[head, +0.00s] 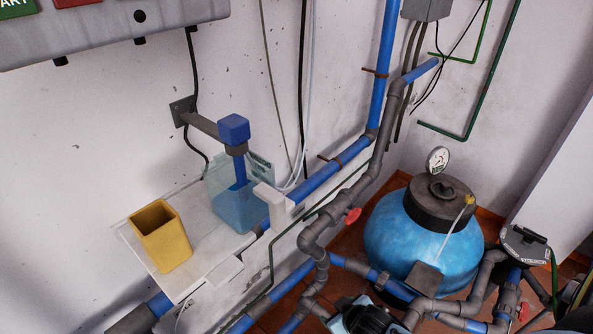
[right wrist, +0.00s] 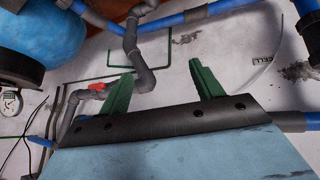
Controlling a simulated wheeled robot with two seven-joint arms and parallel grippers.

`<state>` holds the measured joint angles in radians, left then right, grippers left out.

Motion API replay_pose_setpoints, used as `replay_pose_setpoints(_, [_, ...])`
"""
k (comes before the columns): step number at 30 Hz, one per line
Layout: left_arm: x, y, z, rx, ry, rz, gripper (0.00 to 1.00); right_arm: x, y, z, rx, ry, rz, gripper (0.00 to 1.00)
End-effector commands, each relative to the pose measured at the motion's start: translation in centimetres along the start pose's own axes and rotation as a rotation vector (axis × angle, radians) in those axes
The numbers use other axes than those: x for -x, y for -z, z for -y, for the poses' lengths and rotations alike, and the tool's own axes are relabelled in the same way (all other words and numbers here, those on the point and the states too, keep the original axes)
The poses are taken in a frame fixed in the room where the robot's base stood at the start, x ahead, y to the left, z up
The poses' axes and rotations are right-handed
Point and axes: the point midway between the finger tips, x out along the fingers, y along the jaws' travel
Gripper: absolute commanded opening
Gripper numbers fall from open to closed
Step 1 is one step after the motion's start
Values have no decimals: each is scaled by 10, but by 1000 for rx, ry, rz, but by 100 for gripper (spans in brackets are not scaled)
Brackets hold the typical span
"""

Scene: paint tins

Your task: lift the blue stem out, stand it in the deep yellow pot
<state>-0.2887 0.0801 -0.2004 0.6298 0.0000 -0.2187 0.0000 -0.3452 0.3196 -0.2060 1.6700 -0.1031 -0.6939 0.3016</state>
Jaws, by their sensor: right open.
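In the head view, the blue stem (head: 234,130) has a cube-shaped top and stands upright. Its shaft passes through a grey ring on a wall bracket and goes down into a clear, blue-tinted container (head: 228,212). Its lower end is blurred by the container. The deep yellow pot (head: 172,248) is square and open-topped and stands to the left on a white shelf. It looks empty, though its bottom is hidden. My right gripper (right wrist: 163,75) shows in the right wrist view with two green fingers apart and nothing between them. It is away from the stem and pot. My left gripper is not in view.
The wall bracket (head: 203,126) reaches out beside the stem. The white shelf (head: 140,247) has a little free room around the pot. Blue and grey pipes, a red valve (head: 352,215) and a blue tank (head: 395,235) crowd the right side. A grey panel (head: 110,30) hangs above.

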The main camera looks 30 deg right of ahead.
Motion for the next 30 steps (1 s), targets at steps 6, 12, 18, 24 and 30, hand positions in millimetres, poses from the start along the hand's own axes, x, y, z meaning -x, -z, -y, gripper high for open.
replay_pose_setpoints(6, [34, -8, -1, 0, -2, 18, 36, 117, 134, -14, -34, -18, -213, 65])
replay_pose_setpoints(12, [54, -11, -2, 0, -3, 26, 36, 238, 236, -20, -70, 8, -484, 65])
replay_pose_setpoints(18, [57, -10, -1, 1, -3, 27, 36, 314, 311, -10, -52, 161, -821, 65])
replay_pose_setpoints(24, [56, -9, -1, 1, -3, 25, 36, 343, 335, 3, -16, 296, -955, 65])
replay_pose_setpoints(30, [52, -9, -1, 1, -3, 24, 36, 343, 343, 7, -14, 320, -974, 65])
